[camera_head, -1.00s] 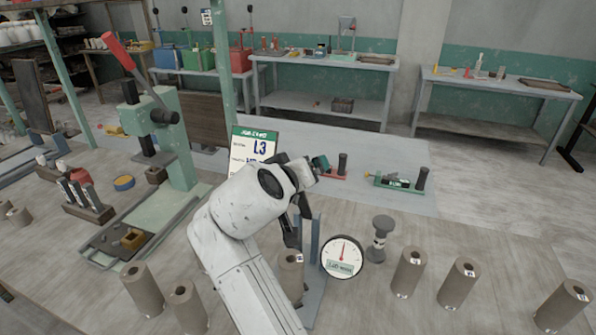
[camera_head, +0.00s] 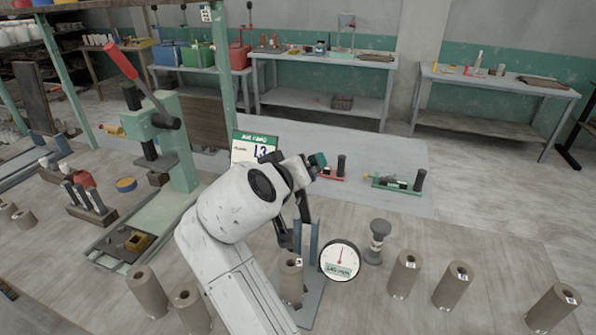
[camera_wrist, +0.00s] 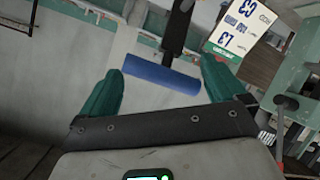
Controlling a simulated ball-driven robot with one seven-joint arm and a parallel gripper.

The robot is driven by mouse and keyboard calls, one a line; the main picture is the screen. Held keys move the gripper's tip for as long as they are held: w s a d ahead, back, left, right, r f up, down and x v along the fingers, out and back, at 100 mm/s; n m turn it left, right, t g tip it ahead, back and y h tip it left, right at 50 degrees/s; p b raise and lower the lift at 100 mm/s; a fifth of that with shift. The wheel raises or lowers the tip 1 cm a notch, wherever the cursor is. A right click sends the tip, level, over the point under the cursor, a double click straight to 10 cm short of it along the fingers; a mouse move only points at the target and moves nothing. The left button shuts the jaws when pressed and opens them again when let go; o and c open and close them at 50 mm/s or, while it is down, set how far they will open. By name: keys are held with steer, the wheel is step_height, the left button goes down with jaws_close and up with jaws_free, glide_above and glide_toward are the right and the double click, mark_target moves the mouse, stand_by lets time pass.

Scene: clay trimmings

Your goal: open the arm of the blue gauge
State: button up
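The blue gauge stands on the bench, with a blue-grey upright (camera_head: 312,240) and a round white dial (camera_head: 340,261) at its right. My arm hides much of it. A black bar (camera_head: 304,207) rises beside the upright towards my gripper (camera_head: 312,162), whose teal fingertip shows. In the wrist view a blue bar-shaped handle (camera_wrist: 160,75) on a black stem lies across the gap between the teal fingers of my gripper (camera_wrist: 160,88). The fingers are apart, one near each end of the bar. I see no clear contact.
Clay-coloured cylinders (camera_head: 403,275) stand to both sides of the gauge. A grey spool-shaped stand (camera_head: 377,242) is right of the dial. Red (camera_head: 333,174) and green (camera_head: 398,183) devices lie behind. A sign (camera_head: 256,150) and a green press (camera_head: 175,150) stand left.

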steer(key=s+a+r+p, duration=0.1)
steer(key=s+r+p, duration=0.1)
steer(key=r, duration=0.5)
steer(key=shift+s, duration=0.75)
steer(key=shift+s+a, duration=0.1)
steer(key=shift+a, duration=0.05)
steer(key=b+v, duration=0.2)
steer(key=v, duration=0.8)
steer(key=shift+s, duration=0.25)
steer(key=shift+a+r, duration=0.1)
steer(key=shift+r, duration=0.05)
